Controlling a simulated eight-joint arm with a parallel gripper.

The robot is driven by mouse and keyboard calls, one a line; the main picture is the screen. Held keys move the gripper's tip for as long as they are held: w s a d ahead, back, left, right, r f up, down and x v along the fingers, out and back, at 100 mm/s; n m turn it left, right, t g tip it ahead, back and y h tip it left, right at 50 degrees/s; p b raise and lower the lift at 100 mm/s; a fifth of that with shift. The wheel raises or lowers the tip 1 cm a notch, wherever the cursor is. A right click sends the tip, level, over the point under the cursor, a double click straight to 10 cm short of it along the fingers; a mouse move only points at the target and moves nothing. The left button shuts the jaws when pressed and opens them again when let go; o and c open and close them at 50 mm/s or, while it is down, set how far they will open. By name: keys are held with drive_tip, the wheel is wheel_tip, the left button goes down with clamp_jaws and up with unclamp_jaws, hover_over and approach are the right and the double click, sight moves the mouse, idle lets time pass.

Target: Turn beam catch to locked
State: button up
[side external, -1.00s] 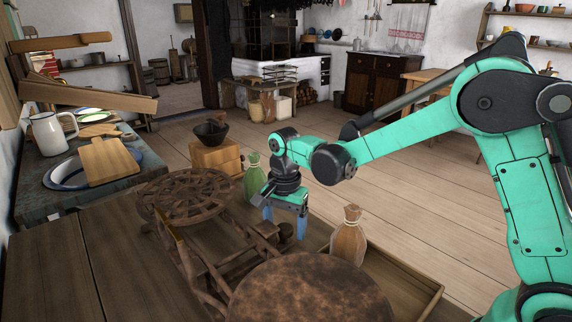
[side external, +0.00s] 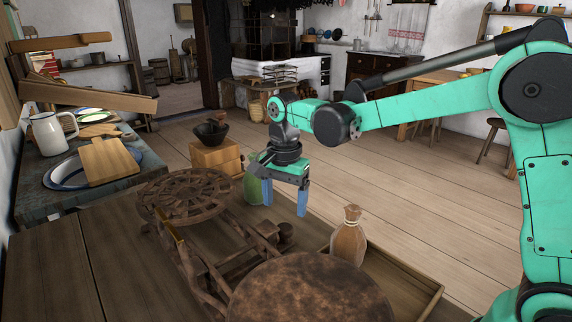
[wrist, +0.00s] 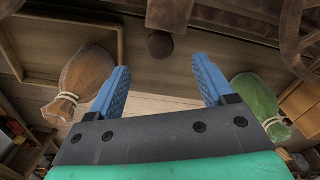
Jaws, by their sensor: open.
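A dark wooden scale-like frame with a beam (side external: 205,262) stands on the table, between a spoked round platform (side external: 188,196) and a brown round plate (side external: 310,290). A small dark knob (side external: 286,231) sits at its right side; it also shows in the wrist view (wrist: 160,45). I cannot tell for sure whether this knob is the beam catch, nor its setting. My gripper (side external: 285,203) is open and empty, with blue fingers pointing down, above the knob and apart from it. In the wrist view the knob appears beyond the gap between the fingertips (wrist: 162,75).
A green sack (side external: 252,183) stands just behind the fingers on the left. A wooden box with a dark bowl (side external: 211,132) is farther back.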

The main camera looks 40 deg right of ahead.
sight(285, 227)
drive_tip(key=m, duration=0.3)
drive_tip(key=shift+f+m, duration=0.15)
drive_tip(key=shift+m, duration=0.25)
drive_tip(key=shift+f, duration=2.7)
clamp_jaws()
drive_tip(key=n, duration=0.4)
unclamp_jaws()
